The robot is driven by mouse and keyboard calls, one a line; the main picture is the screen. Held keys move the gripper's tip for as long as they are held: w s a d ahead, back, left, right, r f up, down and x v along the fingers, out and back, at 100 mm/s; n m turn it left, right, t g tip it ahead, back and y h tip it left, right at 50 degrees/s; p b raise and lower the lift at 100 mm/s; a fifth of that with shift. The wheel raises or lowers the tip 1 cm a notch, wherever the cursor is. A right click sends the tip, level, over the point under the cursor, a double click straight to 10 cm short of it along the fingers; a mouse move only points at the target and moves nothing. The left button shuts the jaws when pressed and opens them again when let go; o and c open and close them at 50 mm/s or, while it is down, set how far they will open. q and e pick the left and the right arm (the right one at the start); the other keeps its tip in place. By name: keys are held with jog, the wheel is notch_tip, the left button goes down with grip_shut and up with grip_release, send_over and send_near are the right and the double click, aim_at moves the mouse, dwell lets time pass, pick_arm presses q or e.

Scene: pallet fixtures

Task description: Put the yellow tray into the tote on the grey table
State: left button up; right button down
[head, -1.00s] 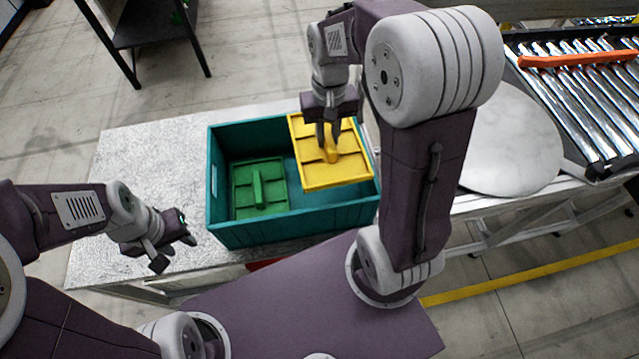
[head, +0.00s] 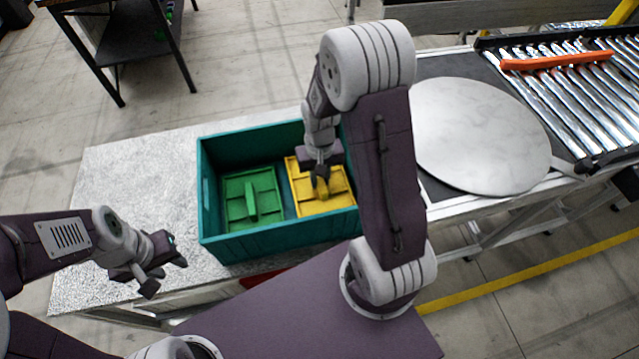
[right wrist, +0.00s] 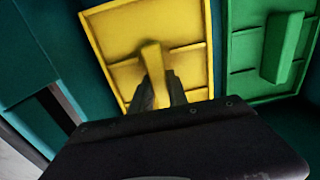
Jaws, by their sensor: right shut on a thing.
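The yellow tray (head: 309,204) is inside the teal tote (head: 262,244), in its right half; whether it touches the floor I cannot tell. My right gripper (head: 320,184) is shut on the tray's raised handle, which also shows between the fingers in the right wrist view, on the yellow tray (right wrist: 125,42). The tote stands on the grey table (head: 110,205). My left gripper (head: 165,273) is empty over the table's front left part, left of the tote; its fingers look spread apart.
A green tray (head: 236,205) lies in the tote's left half, beside the yellow one; it also shows in the right wrist view (right wrist: 245,48). A round grey disc (head: 480,135) and a roller conveyor (head: 570,95) with an orange bar (head: 555,61) are at the right. The table left of the tote is clear.

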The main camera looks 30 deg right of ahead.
aim_at(320, 184)
notch_tip(320, 184, down, 2)
jog(key=shift+f, duration=0.4)
jog(key=shift+w, duration=0.15)
jog(key=shift+f, duration=0.15)
jog(key=c, duration=1.3)
grip_release()
